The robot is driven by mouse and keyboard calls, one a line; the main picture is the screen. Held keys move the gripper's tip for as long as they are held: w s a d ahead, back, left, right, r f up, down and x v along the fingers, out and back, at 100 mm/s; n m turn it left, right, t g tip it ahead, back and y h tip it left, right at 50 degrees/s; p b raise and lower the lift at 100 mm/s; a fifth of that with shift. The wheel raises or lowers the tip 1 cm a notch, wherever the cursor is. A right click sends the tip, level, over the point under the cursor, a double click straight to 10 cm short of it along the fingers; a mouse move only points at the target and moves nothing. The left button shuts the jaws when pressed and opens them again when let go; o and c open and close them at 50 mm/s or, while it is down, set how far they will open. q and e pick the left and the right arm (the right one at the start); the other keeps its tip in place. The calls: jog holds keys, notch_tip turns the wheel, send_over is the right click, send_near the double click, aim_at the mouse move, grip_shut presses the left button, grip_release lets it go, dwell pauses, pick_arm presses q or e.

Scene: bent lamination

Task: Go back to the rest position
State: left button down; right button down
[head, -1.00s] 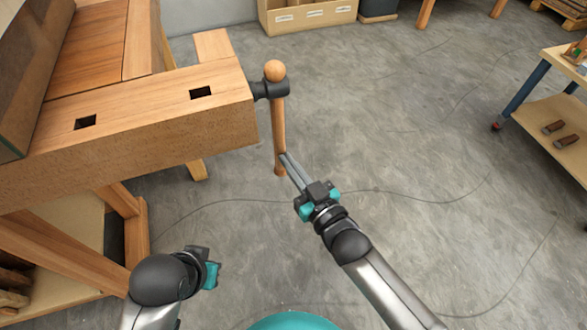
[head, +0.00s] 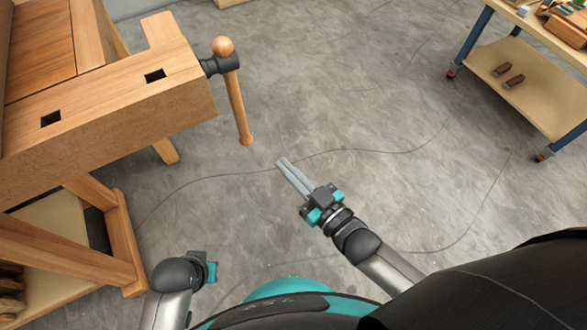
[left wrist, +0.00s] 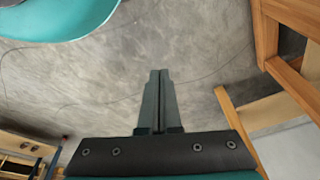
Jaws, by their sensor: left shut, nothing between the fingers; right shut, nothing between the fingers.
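My right gripper (head: 281,164) is shut and empty, held over bare floor. Its fingers point up-left, to the right of and below the lower end of the vise handle (head: 238,105), apart from it. My left gripper is at the lower left in the head view, below the bench's side; its fingers are hidden there. In the left wrist view my left gripper (left wrist: 159,74) shows shut with nothing between its fingers, with floor behind it.
The wooden workbench (head: 130,120) with its vise fills the left side. A wheeled cart (head: 520,90) with tools on top stands at the upper right. The concrete floor (head: 350,110) between them is clear apart from thin dark lines.

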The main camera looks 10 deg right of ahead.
pick_arm(q)
jog(key=shift+s+f, duration=0.3)
jog(key=shift+f, duration=0.15)
pick_arm(e)
jog(key=shift+v, duration=0.85)
jog(key=shift+f, duration=0.1)
